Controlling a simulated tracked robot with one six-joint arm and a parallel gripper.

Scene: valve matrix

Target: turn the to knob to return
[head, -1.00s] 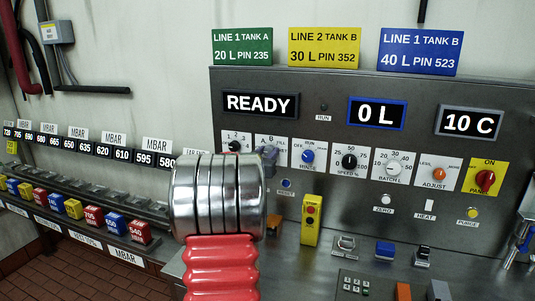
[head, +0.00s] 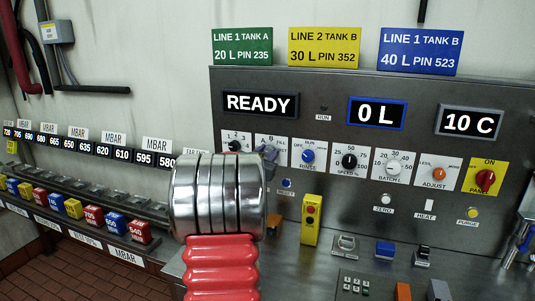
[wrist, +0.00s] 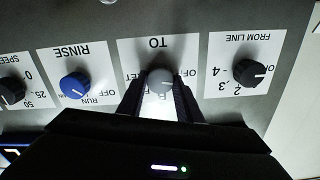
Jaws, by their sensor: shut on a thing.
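The TO knob (wrist: 160,82) is grey and sits on a white label plate (wrist: 160,48), which appears upside down in the wrist view. My gripper (wrist: 159,97) is shut on the TO knob, with one dark finger on each side. The fingers cover much of the lettering, and I cannot read which position the knob points at. In the head view, my chrome wrist hides the knob, and only a small part of my gripper (head: 268,154) shows beside the A, B label.
The blue RINSE knob (wrist: 75,85) and the black FROM LINE knob (wrist: 249,72) flank the TO knob closely. The display (head: 261,103) reads READY.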

